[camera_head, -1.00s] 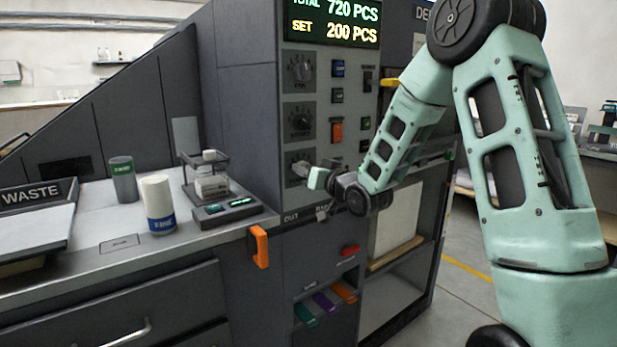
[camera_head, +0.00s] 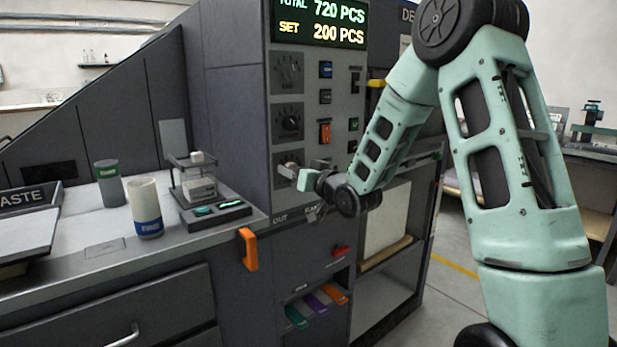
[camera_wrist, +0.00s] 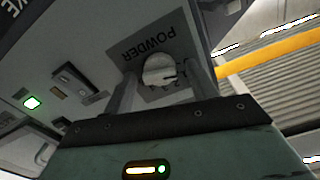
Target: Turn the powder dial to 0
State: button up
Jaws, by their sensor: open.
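The powder dial (camera_wrist: 158,68) is a round pale knob on a dark plate marked POWDER, which appears upside down in the wrist view. Small scale digits show along the plate below the knob, partly hidden by my gripper, and I cannot read the setting surely. My gripper (camera_wrist: 160,76) is open, with one finger on each side of the knob. I cannot tell whether the fingers touch it. In the head view my gripper (camera_head: 298,176) is at the lowest dial on the grey panel and covers part of it.
Two other dials (camera_head: 288,72) (camera_head: 290,122) sit above on the panel, beside several switches. A display (camera_head: 325,22) reads 720 and 200 PCS. An orange handle (camera_head: 249,249) juts out at lower left. A counter (camera_head: 105,248) holds cups and a scale.

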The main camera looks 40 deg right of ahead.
jog(key=s+b, duration=1.3)
jog(key=s, duration=0.4)
jog(key=shift+s+d+b, duration=0.15)
jog(key=shift+d+b, duration=0.15)
jog(key=shift+b, duration=0.05)
jog(key=s+a+f+n+g+y, duration=0.1)
jog(key=a+f+n+g, duration=0.1)
jog(key=a+f+g, duration=0.55)
jog(key=s+a+f+n+g, duration=0.2)
jog(key=a+f, duration=0.8)
jog(key=a, duration=0.2)
jog(key=s+a+f+n+g+h, duration=0.1)
jog(key=s+a+f+n+g, duration=0.3)
jog(key=s, duration=0.6)
jog(key=s+a+f+n+g, duration=0.2)
jog(key=s+a+g, duration=0.35)
jog(key=s, duration=0.35)
notch_tip(320, 180, up, 23)
jog(key=t+p, duration=0.1)
jog(key=p, duration=2.2)
jog(key=shift+a+r+p, duration=0.2)
jog(key=shift+a+p, duration=0.1)
